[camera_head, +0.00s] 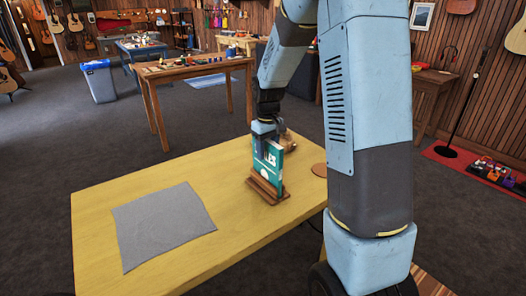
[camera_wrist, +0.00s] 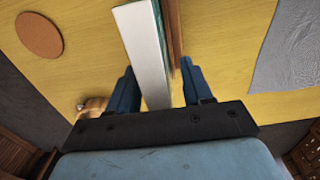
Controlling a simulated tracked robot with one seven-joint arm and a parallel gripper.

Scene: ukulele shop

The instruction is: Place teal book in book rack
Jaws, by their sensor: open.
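The teal book (camera_head: 268,158) stands upright in the wooden book rack (camera_head: 267,190) on the yellow table. In the wrist view the book (camera_wrist: 143,45) shows its pale page edge and a strip of teal cover, beside a brown strip of the rack (camera_wrist: 174,30). My gripper (camera_head: 262,140) is at the top of the book. In the wrist view its two fingers (camera_wrist: 157,88) are apart, one on each side of the book, with gaps visible. The lower part of the book is hidden by the rack.
A grey cloth (camera_head: 163,225) lies on the yellow table (camera_head: 100,228) left of the rack. A round brown coaster (camera_head: 319,170) and a small wooden object (camera_head: 288,142) are near the rack. My arm hides part of the table's right side.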

